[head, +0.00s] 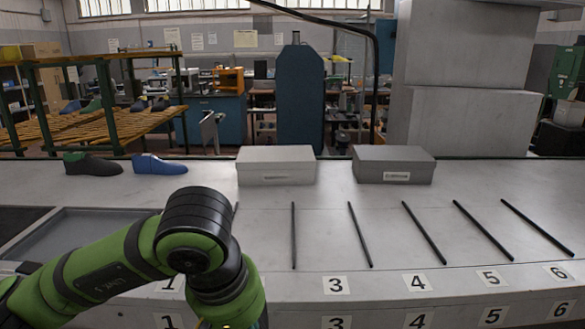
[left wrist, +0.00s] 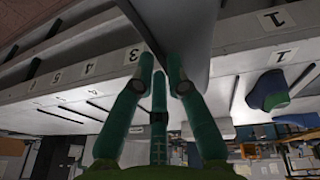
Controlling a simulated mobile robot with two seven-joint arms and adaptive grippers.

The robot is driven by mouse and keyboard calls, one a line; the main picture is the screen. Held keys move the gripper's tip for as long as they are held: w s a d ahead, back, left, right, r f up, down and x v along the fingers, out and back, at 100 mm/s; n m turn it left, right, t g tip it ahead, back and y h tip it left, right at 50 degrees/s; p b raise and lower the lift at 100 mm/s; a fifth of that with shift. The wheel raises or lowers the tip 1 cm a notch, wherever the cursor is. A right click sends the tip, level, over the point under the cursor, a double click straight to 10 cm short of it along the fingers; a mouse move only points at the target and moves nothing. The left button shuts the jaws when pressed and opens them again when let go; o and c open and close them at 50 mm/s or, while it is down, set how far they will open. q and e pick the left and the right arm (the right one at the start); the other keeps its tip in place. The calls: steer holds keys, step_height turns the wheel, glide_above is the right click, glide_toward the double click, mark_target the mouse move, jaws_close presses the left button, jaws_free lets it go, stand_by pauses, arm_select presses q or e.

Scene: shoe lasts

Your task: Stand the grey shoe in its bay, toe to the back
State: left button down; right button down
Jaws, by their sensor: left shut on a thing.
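My left arm reaches in from the left in the head view. Its gripper is below the frame there, and so is whatever it holds. In the left wrist view, which is upside down, the fingers of my left gripper (left wrist: 160,75) are closed on a large smooth grey form, the grey shoe (left wrist: 185,28). Only part of it shows, so I cannot tell which way its toe points. The bays are strips of table between slanting black bars (head: 293,235), with number labels such as 3 (head: 336,285) on the front edge. Label 2 is hidden behind my arm. My right gripper is not in view.
A black shoe with a green top (head: 92,164) and a blue shoe (head: 159,164) stand at the back left. Two grey boxes (head: 275,166) (head: 394,165) stand behind the bays. A sunken tray (head: 85,235) lies at the left. The bays to the right look empty.

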arm_select(q)
steer(key=s+a+f+m, duration=0.1)
steer(key=s+a+f, duration=0.1)
steer(key=a+f, duration=0.9)
steer(key=shift+a+f+m, duration=0.3)
steer(key=shift+w, duration=0.15)
